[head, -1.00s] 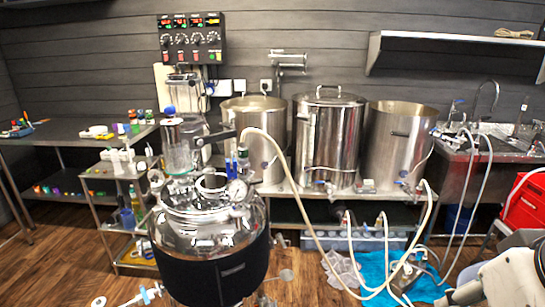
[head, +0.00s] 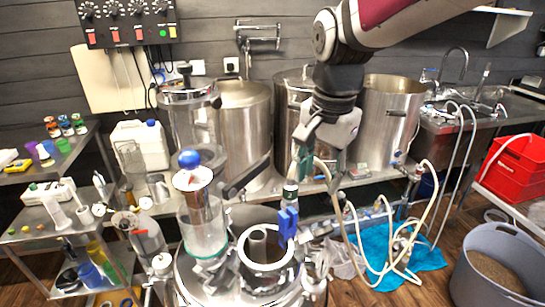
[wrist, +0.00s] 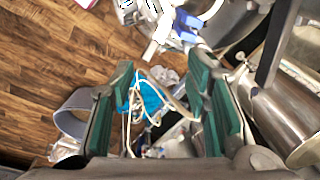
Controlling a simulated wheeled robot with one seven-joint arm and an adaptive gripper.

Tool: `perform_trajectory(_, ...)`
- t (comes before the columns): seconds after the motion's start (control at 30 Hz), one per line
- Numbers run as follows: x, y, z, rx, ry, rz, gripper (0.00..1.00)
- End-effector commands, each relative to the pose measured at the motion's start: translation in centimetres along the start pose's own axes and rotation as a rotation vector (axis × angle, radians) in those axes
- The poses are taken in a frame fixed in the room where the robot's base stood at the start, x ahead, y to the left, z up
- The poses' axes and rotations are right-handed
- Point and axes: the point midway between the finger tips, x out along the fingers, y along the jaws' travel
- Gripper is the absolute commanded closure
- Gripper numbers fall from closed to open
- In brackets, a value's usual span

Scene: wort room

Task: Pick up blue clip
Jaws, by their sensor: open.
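The blue clip (head: 288,222) is upright on a fitting at the rim of the steel vessel (head: 215,285), beside its round open port. In the wrist view the blue clip (wrist: 186,24) shows near the top edge, beyond the fingers. My gripper (head: 307,168) hangs above and slightly right of the clip in the head view, apart from it. In the wrist view my gripper (wrist: 160,82) has its two green-padded fingers spread wide with nothing between them.
A glass cylinder with a blue knob (head: 190,158) rises left of the clip. Steel pots (head: 388,120) stand behind. White hoses (head: 402,245) loop at the right over a blue cloth (head: 372,270). A grey bucket (head: 497,262) stands at right.

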Motion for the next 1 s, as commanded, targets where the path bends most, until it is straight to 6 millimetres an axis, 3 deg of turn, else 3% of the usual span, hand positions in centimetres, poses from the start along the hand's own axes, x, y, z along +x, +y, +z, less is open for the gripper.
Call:
perform_trajectory(0.13, 1.5, -3.3, 0.5, 0.147, -0.035, 0.054, 0.57)
perform_trajectory(0.33, 3.3, -5.7, 1.0, 0.269, -0.051, 0.096, 0.57)
perform_trajectory(0.47, 4.3, -6.1, 1.1, 0.295, -0.053, 0.106, 0.57)
perform_trajectory(0.8, 10.2, -5.4, 1.6, 0.297, -0.054, 0.108, 0.57)
perform_trajectory(1.0, 12.1, -5.3, 1.7, 0.297, -0.052, 0.104, 0.57)
